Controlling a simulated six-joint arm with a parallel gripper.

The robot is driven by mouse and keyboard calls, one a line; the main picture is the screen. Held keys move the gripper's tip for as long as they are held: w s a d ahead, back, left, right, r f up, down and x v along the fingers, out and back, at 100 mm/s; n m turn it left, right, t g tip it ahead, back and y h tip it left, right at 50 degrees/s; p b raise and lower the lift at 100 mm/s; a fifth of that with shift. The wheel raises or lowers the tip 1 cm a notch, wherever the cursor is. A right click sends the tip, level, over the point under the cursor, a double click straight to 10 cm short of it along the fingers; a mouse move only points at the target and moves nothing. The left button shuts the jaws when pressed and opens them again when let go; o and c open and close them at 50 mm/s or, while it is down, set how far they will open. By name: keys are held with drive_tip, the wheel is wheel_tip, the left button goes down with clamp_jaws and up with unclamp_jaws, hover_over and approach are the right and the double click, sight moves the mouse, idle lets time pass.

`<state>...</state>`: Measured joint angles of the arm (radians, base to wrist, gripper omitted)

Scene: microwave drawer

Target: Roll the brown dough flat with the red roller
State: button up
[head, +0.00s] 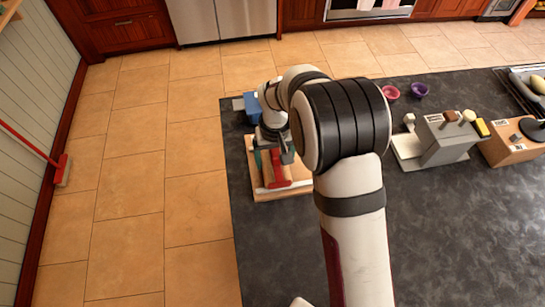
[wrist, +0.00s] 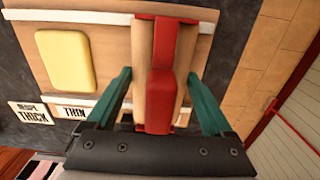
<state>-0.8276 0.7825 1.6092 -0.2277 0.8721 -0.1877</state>
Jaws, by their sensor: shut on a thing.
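My gripper (wrist: 160,78) points down over the wooden board (wrist: 110,30), its green fingers on either side of the red roller (wrist: 160,85). It is shut on the red roller's handle. In the head view the red roller (head: 278,168) is on the board (head: 265,195), beside a green finger of my gripper (head: 268,160). Tan surfaces show on both sides of the red part; I cannot tell whether they are roller or dough. A pale yellow slab (wrist: 64,59) lies flat on the board, left of the roller. No clearly brown dough shows apart from these.
Labels reading THICK (wrist: 32,115) and THIN (wrist: 75,112) lie by the board. The board is near the dark counter's (head: 450,230) left edge, with floor beyond. A grey block stand (head: 440,140) and pink and purple bowls (head: 391,92) stand to the right.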

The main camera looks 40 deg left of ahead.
drive_tip(key=shift+w+d, duration=0.55)
idle(0.4)
drive_tip(key=shift+s+a, duration=0.25)
drive_tip(key=shift+a, duration=0.05)
drive_tip(key=shift+s, duration=0.1)
drive_tip(key=shift+s+a, duration=0.2)
drive_tip(key=shift+a, duration=0.05)
drive_tip(key=shift+s+a, duration=0.3)
drive_tip(key=shift+s+a, duration=0.2)
